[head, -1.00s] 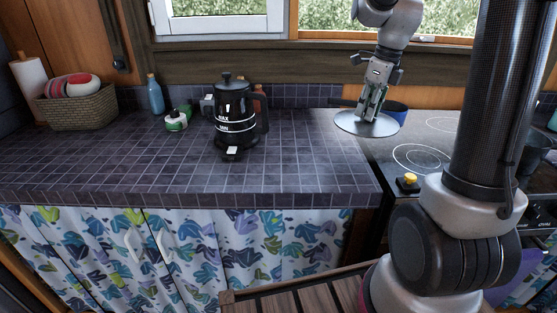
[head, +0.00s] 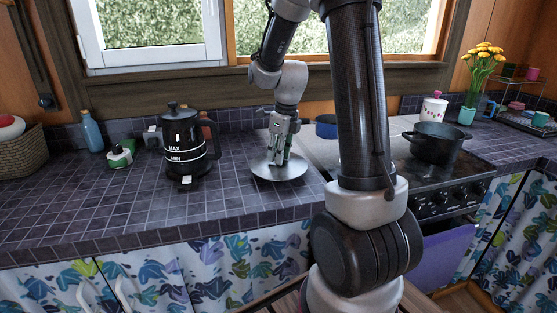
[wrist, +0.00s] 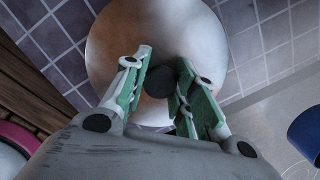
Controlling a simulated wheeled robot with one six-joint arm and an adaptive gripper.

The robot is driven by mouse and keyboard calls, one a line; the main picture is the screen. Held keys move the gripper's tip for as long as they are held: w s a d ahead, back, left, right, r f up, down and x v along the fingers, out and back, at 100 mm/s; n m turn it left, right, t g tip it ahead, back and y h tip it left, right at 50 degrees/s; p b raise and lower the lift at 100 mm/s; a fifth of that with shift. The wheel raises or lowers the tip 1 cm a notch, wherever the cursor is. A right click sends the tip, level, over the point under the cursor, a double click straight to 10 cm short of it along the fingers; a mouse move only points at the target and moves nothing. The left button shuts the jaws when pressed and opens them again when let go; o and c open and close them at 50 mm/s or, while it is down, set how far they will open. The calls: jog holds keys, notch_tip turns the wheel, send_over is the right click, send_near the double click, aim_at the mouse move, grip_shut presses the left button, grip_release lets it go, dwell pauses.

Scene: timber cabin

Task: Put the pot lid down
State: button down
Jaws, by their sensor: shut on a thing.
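The pot lid (head: 292,174) is a round, shiny metal disc with a dark knob.
A black kettle (head: 185,145) stands left of the lid. A green-and-white bottle (head: 120,156) lies farther left. Bare tiles (head: 110,200) lie along the counter's front left.

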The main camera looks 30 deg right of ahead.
aim_at(284, 163)
jog(key=shift+f, duration=1.05)
jog(key=c, duration=1.1)
grip_release()
jog(key=shift+f, duration=0.15)
jog(key=shift+c, duration=0.2)
notch_tip(284, 163, up, 12)
jog(key=s, duration=0.2)
jog(key=s+a+r+n+t, duration=0.1)
jog(key=s+a+r+n, duration=0.1)
jog(key=s+n, duration=0.9)
jog(key=s+a+r+n+t, duration=0.1)
jog(key=s+a+r+n, duration=0.1)
jog(key=s+n, duration=0.8)
jog(key=a+n, duration=0.1)
jog(key=n, duration=0.8)
jog(key=shift+s+r+t+h, duration=0.3)
jog(key=shift+s+r+h, duration=0.1)
